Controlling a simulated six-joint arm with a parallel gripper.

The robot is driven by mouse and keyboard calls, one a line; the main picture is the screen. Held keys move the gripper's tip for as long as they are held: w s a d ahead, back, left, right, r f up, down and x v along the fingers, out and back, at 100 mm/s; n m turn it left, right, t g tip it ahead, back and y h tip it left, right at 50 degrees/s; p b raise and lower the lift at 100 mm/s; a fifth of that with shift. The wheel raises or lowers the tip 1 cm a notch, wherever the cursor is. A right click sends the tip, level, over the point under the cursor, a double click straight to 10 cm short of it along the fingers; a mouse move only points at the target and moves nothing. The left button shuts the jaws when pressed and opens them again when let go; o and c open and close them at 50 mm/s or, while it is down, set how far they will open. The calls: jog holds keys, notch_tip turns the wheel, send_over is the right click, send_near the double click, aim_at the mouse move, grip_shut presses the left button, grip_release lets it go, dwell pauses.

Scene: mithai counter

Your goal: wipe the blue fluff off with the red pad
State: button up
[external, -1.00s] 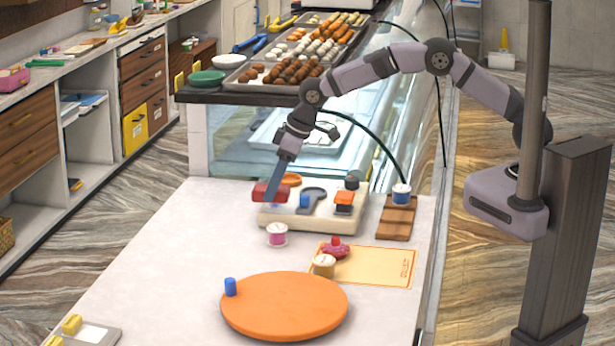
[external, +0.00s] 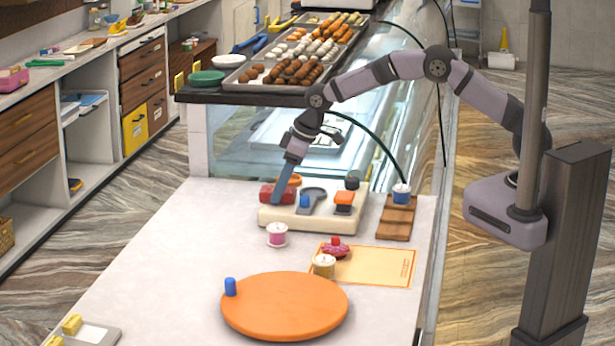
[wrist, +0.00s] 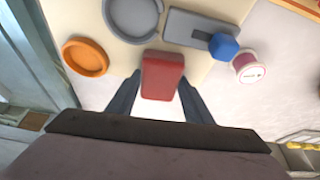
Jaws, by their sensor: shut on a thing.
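The red pad (external: 268,194) is at the left end of the cream tray (external: 320,219). My gripper (external: 279,198) is shut on it, with its fingers pointing down. In the wrist view the red pad (wrist: 163,76) sits between the two fingertips (wrist: 161,88). I cannot tell whether it touches the tray. A blue piece (external: 304,201) stands on the tray to the right of the pad; it also shows in the wrist view (wrist: 223,46). Another blue piece (external: 230,287) stands on the left edge of the orange round board (external: 290,310). I cannot make out which is fluff.
An orange dish (wrist: 85,56) and a grey ring (wrist: 131,16) lie on the tray. A pink spool (external: 277,235) stands in front of it.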

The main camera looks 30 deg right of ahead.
jog(key=shift+w+d+f, duration=0.15)
jog(key=shift+w+d, duration=0.2)
jog(key=shift+d, duration=0.1)
jog(key=shift+s+a+p, duration=0.35)
jog(key=shift+s+a, duration=2.3)
jog(key=shift+s, duration=0.05)
notch_tip(320, 180, up, 3)
jog(key=shift+a+f+p, duration=0.15)
jog(key=shift+f+p, duration=0.05)
jog(key=shift+p, duration=0.4)
notch_tip(320, 180, up, 6)
jog(key=p, duration=0.4)
jog(key=shift+f, duration=0.1)
